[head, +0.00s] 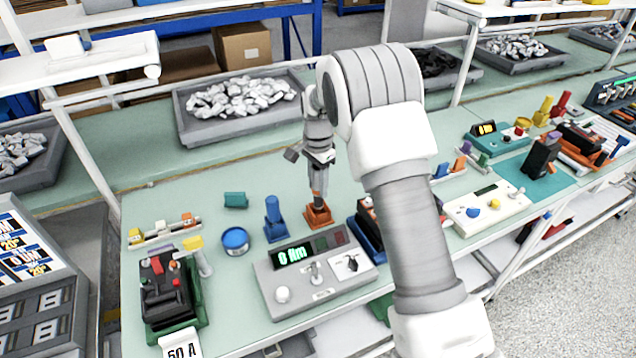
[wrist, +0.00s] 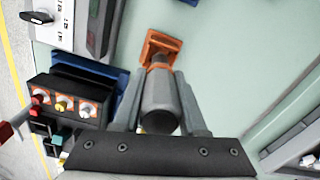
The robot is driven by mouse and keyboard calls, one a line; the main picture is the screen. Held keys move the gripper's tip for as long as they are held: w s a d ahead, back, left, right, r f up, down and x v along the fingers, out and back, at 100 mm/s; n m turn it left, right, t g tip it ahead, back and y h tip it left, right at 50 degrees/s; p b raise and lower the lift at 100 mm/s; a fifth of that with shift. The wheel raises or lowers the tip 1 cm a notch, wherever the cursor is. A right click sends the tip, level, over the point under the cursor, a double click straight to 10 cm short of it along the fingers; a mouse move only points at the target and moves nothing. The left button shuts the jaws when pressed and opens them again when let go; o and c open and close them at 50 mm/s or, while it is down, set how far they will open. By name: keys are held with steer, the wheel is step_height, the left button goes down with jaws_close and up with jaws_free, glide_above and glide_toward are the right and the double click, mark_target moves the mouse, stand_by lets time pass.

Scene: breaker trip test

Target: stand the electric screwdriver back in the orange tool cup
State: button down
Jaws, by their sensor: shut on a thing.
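My gripper (head: 318,168) points down over the bench and is shut on the electric screwdriver, a grey cylinder (wrist: 160,108) with an orange band at its far end. The screwdriver (head: 317,188) is about upright, with its lower end at the orange tool cup (head: 319,217). In the wrist view the cup (wrist: 158,43) shows just beyond the screwdriver's end, between and past the fingertips. The lower end overlaps the cup's opening in both views. I cannot tell how deep it sits or whether it touches the cup's bottom.
A blue holder (head: 275,228) stands left of the cup. A grey tester with a green display (head: 318,270) is in front. A breaker in a blue cradle (head: 368,228) is close on the right, partly behind my arm. A blue tape roll (head: 235,241) lies farther left.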

mark_target(318, 197)
steer(key=shift+f+b, duration=1.4)
steer(key=shift+f, duration=1)
steer(key=shift+c, duration=1.9)
jaws_free()
step_height(318, 197, up, 16)
steer(key=shift+r, duration=0.75)
